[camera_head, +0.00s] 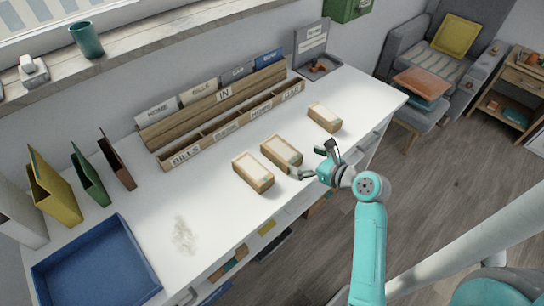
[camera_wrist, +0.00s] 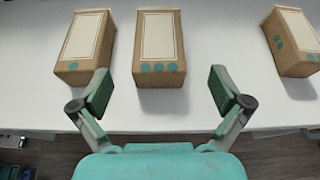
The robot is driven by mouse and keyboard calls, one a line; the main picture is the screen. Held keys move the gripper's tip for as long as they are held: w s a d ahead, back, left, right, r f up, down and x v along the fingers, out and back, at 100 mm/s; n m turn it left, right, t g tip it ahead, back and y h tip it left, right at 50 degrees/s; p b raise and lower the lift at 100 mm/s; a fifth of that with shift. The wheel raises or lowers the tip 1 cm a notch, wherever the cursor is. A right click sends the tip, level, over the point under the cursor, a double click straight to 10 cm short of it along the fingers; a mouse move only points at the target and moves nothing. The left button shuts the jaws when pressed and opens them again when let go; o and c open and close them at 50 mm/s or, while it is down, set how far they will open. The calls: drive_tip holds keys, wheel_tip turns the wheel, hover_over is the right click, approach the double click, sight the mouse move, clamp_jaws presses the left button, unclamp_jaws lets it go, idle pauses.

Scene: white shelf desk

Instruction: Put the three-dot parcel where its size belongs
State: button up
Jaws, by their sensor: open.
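The three-dot parcel (camera_wrist: 158,50) is a brown box with a pale top panel and three teal dots on its near end. It sits mid-frame in the wrist view and is the middle of three parcels on the desk in the head view (camera_head: 281,151). My gripper (camera_wrist: 160,90) is open and empty, its fingers spread to either side of the parcel's near end, apart from it. In the head view my gripper (camera_head: 308,163) is at the desk's front edge, just right of that parcel.
A one-dot parcel (camera_wrist: 85,42) lies close on the left; another dotted parcel (camera_wrist: 291,40) stands farther right. A labelled wooden rack (camera_head: 222,122) stands behind them. A blue tray (camera_head: 95,270) is at the desk's left end.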

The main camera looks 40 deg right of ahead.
sight(282, 149)
drive_tip(key=shift+w+d+r, duration=0.1)
drive_tip(key=shift+w, duration=0.3)
drive_tip(key=x, duration=1)
drive_tip(key=shift+w+a, duration=0.2)
drive_tip(key=c, duration=1.3)
drive_tip(key=shift+c, duration=0.5)
